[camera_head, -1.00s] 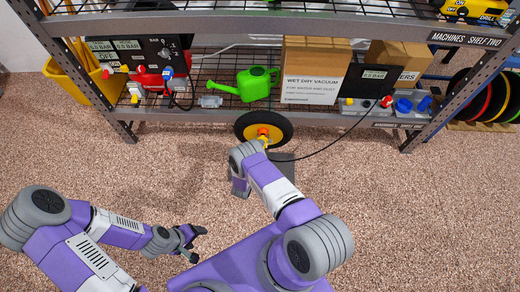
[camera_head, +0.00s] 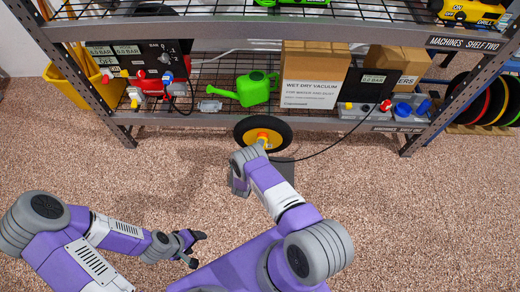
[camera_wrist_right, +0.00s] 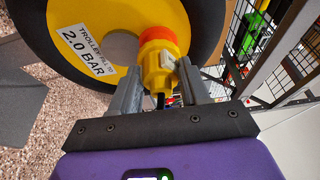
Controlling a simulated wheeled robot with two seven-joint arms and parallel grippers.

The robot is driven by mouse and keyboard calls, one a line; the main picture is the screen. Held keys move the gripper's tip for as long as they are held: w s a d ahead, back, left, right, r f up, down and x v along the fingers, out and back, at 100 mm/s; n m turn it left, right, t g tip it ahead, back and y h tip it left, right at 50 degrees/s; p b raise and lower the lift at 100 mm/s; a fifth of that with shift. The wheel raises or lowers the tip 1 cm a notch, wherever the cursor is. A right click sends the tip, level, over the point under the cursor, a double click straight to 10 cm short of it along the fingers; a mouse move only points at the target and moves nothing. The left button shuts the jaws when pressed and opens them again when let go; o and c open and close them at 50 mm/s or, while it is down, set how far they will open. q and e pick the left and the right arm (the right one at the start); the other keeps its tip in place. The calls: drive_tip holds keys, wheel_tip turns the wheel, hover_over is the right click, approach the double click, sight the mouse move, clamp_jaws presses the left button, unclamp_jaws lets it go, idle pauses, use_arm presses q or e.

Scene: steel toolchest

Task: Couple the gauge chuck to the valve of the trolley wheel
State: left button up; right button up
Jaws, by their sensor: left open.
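The trolley wheel (camera_head: 282,132) stands in front of the lower shelf, with a black tyre and yellow hub. In the right wrist view its hub (camera_wrist_right: 105,17) has a label reading 2.0 BAR. My right gripper (camera_wrist_right: 157,80) is at the hub, its fingers closed on either side of the yellow gauge chuck (camera_wrist_right: 157,72). The chuck's orange-red end (camera_wrist_right: 157,36) is at the hub; the valve itself is hidden, so I cannot tell whether they are coupled. A black hose (camera_head: 325,150) runs to a gauge box (camera_head: 366,85). My left gripper (camera_head: 191,247) is open and empty above the floor.
The shelf (camera_head: 215,118) holds a green watering can (camera_head: 252,90), a cardboard box (camera_head: 312,75) and another gauge unit (camera_head: 128,62) at left. A yellow bin (camera_head: 75,72) stands left and cable reels (camera_head: 485,98) right. Floor around my left arm is clear.

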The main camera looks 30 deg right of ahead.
drive_tip(key=o, duration=0.4)
drive_tip(key=shift+c, duration=0.2)
drive_tip(key=p+v, duration=0.2)
drive_tip(key=v, duration=0.5)
drive_tip(key=shift+s+a, duration=0.2)
idle(0.4)
drive_tip(key=s+a+r+n+g+y+p, duration=0.3)
drive_tip(key=s+a+r+n+g+y, duration=0.2)
drive_tip(key=n, duration=0.7)
drive_tip(key=s+a+r+n+g+y+p, duration=0.4)
drive_tip(key=s+a+r+n+y, duration=0.6)
drive_tip(key=s+n+y, duration=0.3)
drive_tip(key=shift+s+r+n+g, duration=0.3)
drive_tip(key=shift+s+r+g, duration=0.2)
drive_tip(key=shift+s+g, duration=0.6)
